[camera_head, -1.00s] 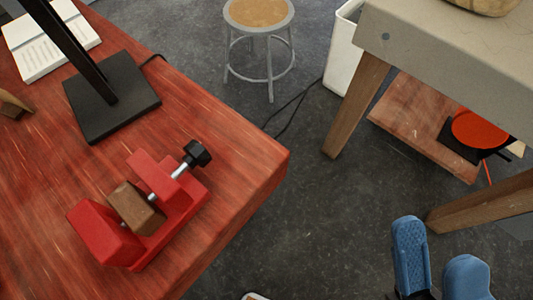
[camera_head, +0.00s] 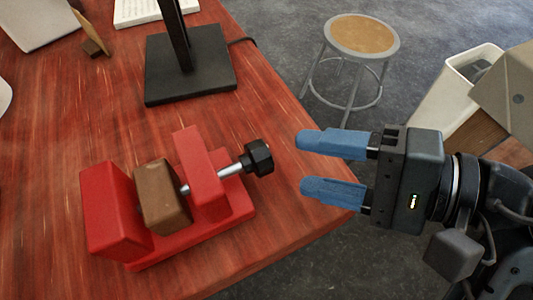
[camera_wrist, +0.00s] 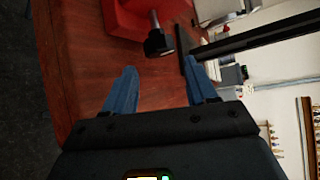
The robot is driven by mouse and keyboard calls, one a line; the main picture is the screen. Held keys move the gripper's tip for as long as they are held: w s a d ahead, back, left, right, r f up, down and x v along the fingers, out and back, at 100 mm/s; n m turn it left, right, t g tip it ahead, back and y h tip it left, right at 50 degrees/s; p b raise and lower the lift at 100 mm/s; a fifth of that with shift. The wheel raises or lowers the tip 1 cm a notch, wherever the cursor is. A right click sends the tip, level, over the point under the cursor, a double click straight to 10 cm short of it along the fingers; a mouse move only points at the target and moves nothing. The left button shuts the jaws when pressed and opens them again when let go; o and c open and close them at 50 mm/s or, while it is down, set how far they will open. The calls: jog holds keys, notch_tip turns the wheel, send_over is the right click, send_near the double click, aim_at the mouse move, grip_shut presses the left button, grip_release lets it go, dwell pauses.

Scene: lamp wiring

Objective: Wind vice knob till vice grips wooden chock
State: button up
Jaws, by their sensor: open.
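The red vice (camera_head: 115,212) sits on the red wooden table. The brown wooden chock (camera_head: 163,198) stands between its jaws; I cannot tell whether both jaws touch it. The vice's black knob (camera_head: 258,157) is at the right end of its metal screw (camera_head: 230,170). My gripper (camera_head: 315,163) with blue fingers is open and empty, to the right of the knob and apart from it, fingers pointing at it. In the wrist view the knob (camera_wrist: 157,43) shows ahead, between and beyond the two blue fingertips (camera_wrist: 163,72), with part of the vice (camera_wrist: 130,18) behind it.
A lamp's black base (camera_head: 190,78) and post stand on the table (camera_head: 60,130) behind the vice. The table's right edge runs under my fingers. A stool (camera_head: 362,35) and a white bin (camera_head: 465,85) stand on the floor beyond. The table before the vice is clear.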

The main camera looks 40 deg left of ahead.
aim_at(265, 156)
jog(key=x, duration=0.7)
jog(key=shift+s+a+f, duration=0.1)
jog(key=shift+a+f, duration=0.05)
jog(key=shift+a, duration=0.1)
jog(key=c, duration=0.7)
jog(key=shift+h+p, duration=0.4)
jog(key=shift+p, duration=0.05)
